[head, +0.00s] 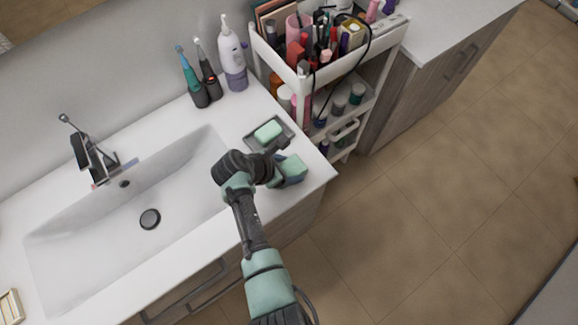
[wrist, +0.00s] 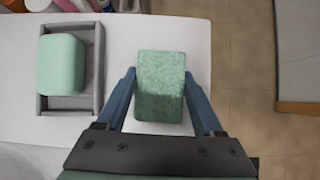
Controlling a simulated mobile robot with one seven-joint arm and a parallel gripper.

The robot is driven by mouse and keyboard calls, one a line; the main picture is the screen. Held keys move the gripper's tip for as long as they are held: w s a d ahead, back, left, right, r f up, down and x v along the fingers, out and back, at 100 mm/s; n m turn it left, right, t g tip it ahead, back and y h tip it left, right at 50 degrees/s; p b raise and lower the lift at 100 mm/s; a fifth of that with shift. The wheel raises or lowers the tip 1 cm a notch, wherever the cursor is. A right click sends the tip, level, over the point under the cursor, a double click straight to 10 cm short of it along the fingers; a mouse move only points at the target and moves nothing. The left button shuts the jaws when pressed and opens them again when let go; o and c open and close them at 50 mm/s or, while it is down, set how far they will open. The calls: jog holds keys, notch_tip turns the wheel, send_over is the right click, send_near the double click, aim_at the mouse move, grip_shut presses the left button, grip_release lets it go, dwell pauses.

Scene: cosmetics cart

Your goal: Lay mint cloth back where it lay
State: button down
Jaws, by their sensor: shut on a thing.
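The mint cloth (head: 294,167) is a small speckled mint-green block shape over the front right corner of the white counter. In the wrist view the cloth (wrist: 160,88) sits between the two blue fingers of my gripper (wrist: 160,76). My gripper (head: 279,171) is shut on it, with a finger along each side. I cannot tell whether the cloth touches the counter or hangs just above it.
A grey dish (head: 248,137) with a smooth mint soap (head: 268,131) lies close behind the cloth. The counter (wrist: 118,50) ends just right of the cloth. The sink (head: 105,215) is left, and a loaded white cart (head: 292,78) stands behind right.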

grip_release()
